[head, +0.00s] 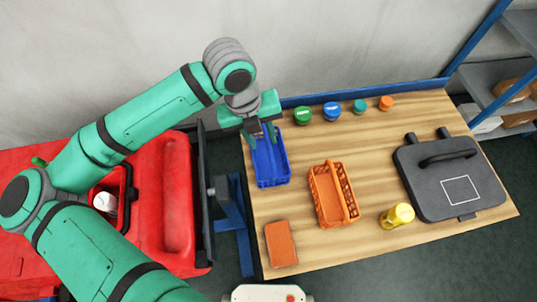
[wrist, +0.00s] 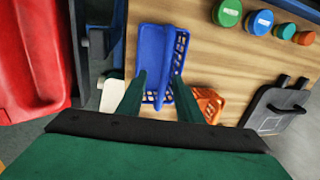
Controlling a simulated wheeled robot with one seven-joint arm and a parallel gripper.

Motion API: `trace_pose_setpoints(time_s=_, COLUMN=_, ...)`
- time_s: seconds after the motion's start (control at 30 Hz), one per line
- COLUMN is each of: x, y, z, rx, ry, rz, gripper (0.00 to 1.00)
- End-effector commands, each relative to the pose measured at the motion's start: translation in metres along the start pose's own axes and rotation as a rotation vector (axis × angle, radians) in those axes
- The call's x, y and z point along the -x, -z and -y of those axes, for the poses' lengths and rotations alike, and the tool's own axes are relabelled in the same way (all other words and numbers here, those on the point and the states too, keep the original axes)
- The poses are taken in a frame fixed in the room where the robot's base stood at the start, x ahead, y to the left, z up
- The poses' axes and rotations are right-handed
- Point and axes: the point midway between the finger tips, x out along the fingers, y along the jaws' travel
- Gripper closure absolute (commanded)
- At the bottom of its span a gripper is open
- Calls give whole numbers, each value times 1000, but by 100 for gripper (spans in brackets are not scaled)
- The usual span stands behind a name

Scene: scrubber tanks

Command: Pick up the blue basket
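The blue basket (head: 270,167) stands at the left end of the wooden table, near the back. My gripper (head: 262,140) is over its back part, fingers pointing down. In the wrist view the blue basket (wrist: 151,48) lies below my gripper (wrist: 159,76). The two green fingers are apart, with part of the basket showing between them. A raised blue strip, like a handle, runs along its middle. I cannot tell whether either finger touches it.
An orange basket (head: 323,200) stands to the right, an orange block (head: 281,245) in front. A yellow bottle (head: 397,216) and a dark grey case (head: 450,185) are farther right. Several round-lidded containers (head: 332,110) line the back. A red machine (head: 165,200) is left of the table.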

Motion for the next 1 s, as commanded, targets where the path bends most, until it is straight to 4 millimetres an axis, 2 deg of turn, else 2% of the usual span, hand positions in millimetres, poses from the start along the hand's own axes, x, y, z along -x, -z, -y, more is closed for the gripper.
trace_pose_setpoints(time_s=0.4, x=-47, y=6, z=7, rx=1, ry=2, rz=-2, gripper=67)
trace_pose_setpoints(time_s=0.7, x=-51, y=5, z=6, rx=3, ry=2, rz=0, gripper=67)
trace_pose_setpoints(time_s=0.83, x=-51, y=5, z=6, rx=3, ry=1, rz=0, gripper=98)
trace_pose_setpoints(time_s=1.0, x=-51, y=5, z=7, rx=1, ry=2, rz=0, gripper=100)
